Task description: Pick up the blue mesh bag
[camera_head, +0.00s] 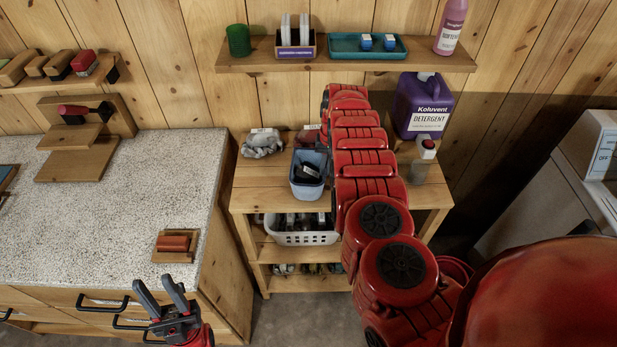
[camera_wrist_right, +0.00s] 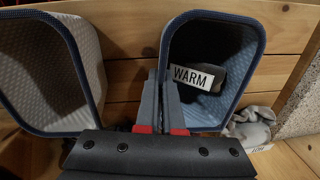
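I cannot make out a surely blue mesh bag. A dark bundle (camera_wrist_right: 205,62) with a white WARM tag lies inside a blue-rimmed bin (camera_wrist_right: 262,45). In the head view this grey-blue bin (camera_head: 306,189) stands on the wooden shelf unit, with the dark bundle (camera_head: 309,173) in it. A grey crumpled bag (camera_head: 262,144) with a white tag lies beside it, also in the right wrist view (camera_wrist_right: 248,130). My left gripper (camera_head: 154,282) is open and empty, low in front of the counter.
A second blue-rimmed bin (camera_wrist_right: 88,60) stands beside the first. A white basket (camera_head: 303,238) sits on the shelf below. A purple detergent jug (camera_head: 421,104) stands right of my right arm. A wall shelf (camera_head: 260,57) hangs above. The speckled counter (camera_head: 120,215) is at left.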

